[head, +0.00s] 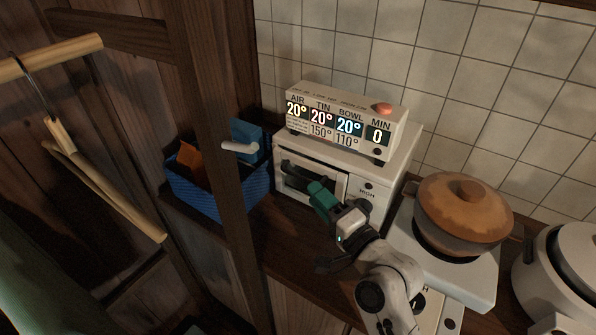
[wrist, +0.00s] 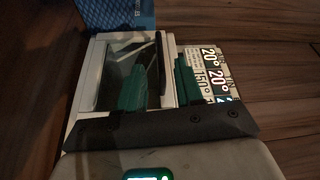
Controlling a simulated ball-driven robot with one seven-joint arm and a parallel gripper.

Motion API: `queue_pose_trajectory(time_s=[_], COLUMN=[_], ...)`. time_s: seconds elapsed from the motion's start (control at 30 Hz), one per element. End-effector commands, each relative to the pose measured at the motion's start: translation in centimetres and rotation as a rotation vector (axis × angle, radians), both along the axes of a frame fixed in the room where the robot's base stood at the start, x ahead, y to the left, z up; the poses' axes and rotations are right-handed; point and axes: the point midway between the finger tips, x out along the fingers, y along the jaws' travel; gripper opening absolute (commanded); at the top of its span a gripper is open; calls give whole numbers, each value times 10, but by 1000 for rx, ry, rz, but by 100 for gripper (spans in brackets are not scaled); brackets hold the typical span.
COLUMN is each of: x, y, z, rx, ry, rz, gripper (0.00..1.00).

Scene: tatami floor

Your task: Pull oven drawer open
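The small white oven (head: 380,186) stands on the dark wooden counter, with a dark window in its front and a dark bar handle (head: 296,172) across it. The front looks closed. My gripper (head: 322,196) is in front of the oven, its green fingers pointing toward the handle. In the wrist view the oven front (wrist: 115,75) lies ahead, and the handle (wrist: 159,52) runs between the two green fingers. My gripper (wrist: 160,82) is open, with a gap on both sides of the handle. Whether a finger touches the handle cannot be told.
A display box (head: 345,125) sits on top of the oven. A blue basket (head: 215,190) stands left of it, behind a wooden post (head: 222,130). A brown lidded pot (head: 464,215) on a white burner is at right, with a white cooker (head: 565,265) beyond.

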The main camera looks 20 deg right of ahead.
Motion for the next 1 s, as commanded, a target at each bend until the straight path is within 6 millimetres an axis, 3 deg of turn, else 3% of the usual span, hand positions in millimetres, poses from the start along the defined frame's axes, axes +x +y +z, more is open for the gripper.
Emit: queue_pose_trajectory(time_s=[0.2,0.4,0.83,1.0], x=[41,65,74,73], y=[10,16,18,18], z=[5,6,6,6], rx=[1,-1,-1,-1], ry=[-1,0,1,1], rz=[0,0,-1,-1], gripper=[36,36,36,21])
